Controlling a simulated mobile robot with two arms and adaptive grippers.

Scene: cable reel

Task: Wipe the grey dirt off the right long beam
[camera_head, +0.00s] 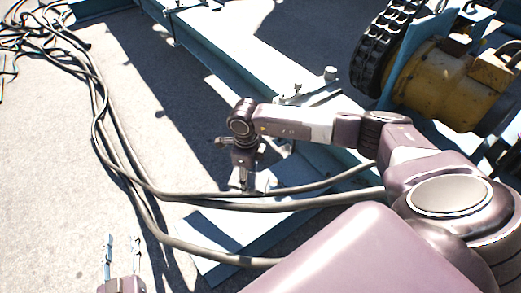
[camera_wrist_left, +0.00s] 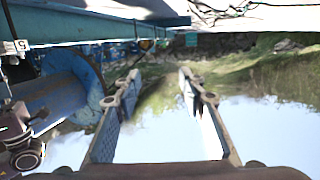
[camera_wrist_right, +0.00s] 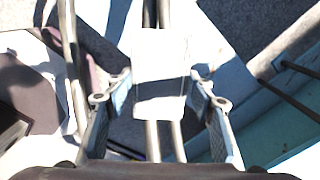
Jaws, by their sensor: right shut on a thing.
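A long blue beam (camera_head: 275,75) runs from the upper left of the head view down behind my right arm. I cannot make out grey dirt on it, and I cannot tell which beam is the right long one. My right gripper (camera_head: 243,185) points down beside the beam, near the dark cables. In the right wrist view my right gripper (camera_wrist_right: 158,92) is shut on a white cloth (camera_wrist_right: 160,75), which hangs between its fingers. My left gripper (camera_head: 122,242) is open and empty at the bottom left of the head view. Its spread fingers also show in the left wrist view (camera_wrist_left: 158,85).
Several dark cables (camera_head: 120,165) loop across the pale ground and pass under my right arm. A yellow motor (camera_head: 435,85) with a black chain (camera_head: 383,40) stands at the upper right. A flat blue plate (camera_head: 215,240) lies near the bottom.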

